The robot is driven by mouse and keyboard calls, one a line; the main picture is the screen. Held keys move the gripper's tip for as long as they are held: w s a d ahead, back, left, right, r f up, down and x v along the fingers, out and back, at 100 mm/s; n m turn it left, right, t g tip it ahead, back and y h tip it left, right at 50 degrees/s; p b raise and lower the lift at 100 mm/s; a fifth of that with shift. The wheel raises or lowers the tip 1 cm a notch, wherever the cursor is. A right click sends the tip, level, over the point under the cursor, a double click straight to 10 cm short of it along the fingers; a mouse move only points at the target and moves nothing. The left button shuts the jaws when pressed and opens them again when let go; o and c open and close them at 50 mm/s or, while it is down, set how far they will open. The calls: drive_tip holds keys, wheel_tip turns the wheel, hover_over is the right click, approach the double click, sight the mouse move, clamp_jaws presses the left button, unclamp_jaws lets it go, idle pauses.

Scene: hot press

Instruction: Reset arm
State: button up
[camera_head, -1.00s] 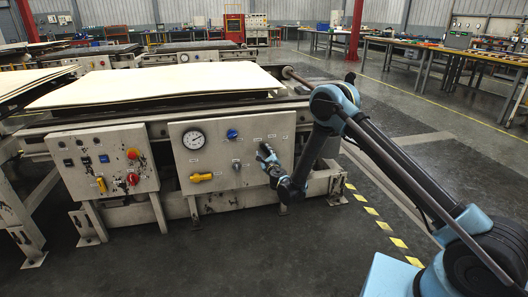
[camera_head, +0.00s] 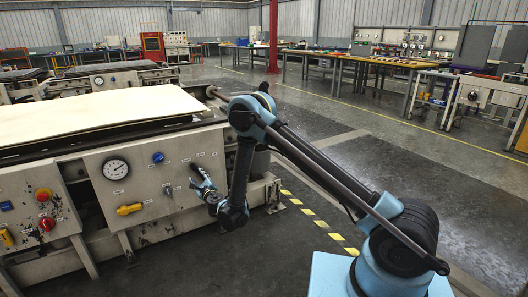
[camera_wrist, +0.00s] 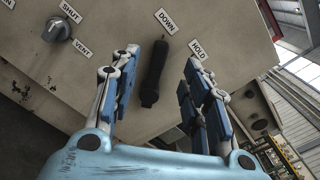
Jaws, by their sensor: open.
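My gripper (camera_head: 201,182) is in front of the hot press control panel (camera_head: 140,215), at its right part. In the wrist view my gripper (camera_wrist: 158,85) is open, with its two blue-padded fingers apart. A black lever handle (camera_wrist: 153,76) on the panel shows between the fingers, near the labels DOWN and HOLD; I cannot tell whether a finger touches it. A grey knob (camera_wrist: 57,30) with the labels SHUT and VENT is at the upper left. In the head view the panel also bears a round gauge (camera_head: 115,168), a blue knob (camera_head: 158,158) and a yellow handle (camera_head: 129,209).
A second panel (camera_head: 38,212) with a red knob and buttons is at the left. A pale board (camera_head: 90,105) lies on the press. Open grey floor (camera_head: 330,130) with yellow dashed marks is at the right. Workbenches (camera_head: 350,62) stand farther back.

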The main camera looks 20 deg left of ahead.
drive_tip(key=w+d+r+m+t+h, duration=0.1)
drive_tip(key=w+d+r+m+h, duration=0.3)
drive_tip(key=w+d+r+m, duration=0.45)
drive_tip(key=w+d+r+m+t+h, duration=0.1)
drive_tip(key=w+d+r+m+h, duration=0.3)
drive_tip(key=w+d+r, duration=0.65)
drive_tip(key=d+r+m+g+h, duration=0.1)
drive_tip(key=d+r+m+h, duration=0.45)
drive_tip(key=d, duration=0.95)
drive_tip(key=d+r+m+g, duration=0.2)
drive_tip(key=d+m, duration=0.7)
drive_tip(key=d, duration=0.7)
drive_tip(key=s+d+m+g+h, duration=0.2)
drive_tip(key=s+d+m+g, duration=0.3)
drive_tip(key=s+d+m, duration=1.2)
drive_tip(key=s+d+f+m+g+y, duration=0.1)
drive_tip(key=s+d+f+m, duration=0.1)
drive_tip(key=s, duration=0.7)
drive_tip(key=s+d+f+m+g, duration=0.2)
drive_tip(key=s+d+f+m, duration=0.1)
drive_tip(key=s, duration=0.6)
drive_tip(key=s+d+f+m+g+y, duration=0.1)
drive_tip(key=s+d+f+m, duration=0.2)
drive_tip(key=s+d, duration=0.3)
drive_tip(key=s, duration=0.3)
drive_tip(key=shift+s+f+g+y, duration=0.15)
drive_tip(key=shift+f+g+y, duration=0.15)
drive_tip(key=shift+f+y, duration=0.1)
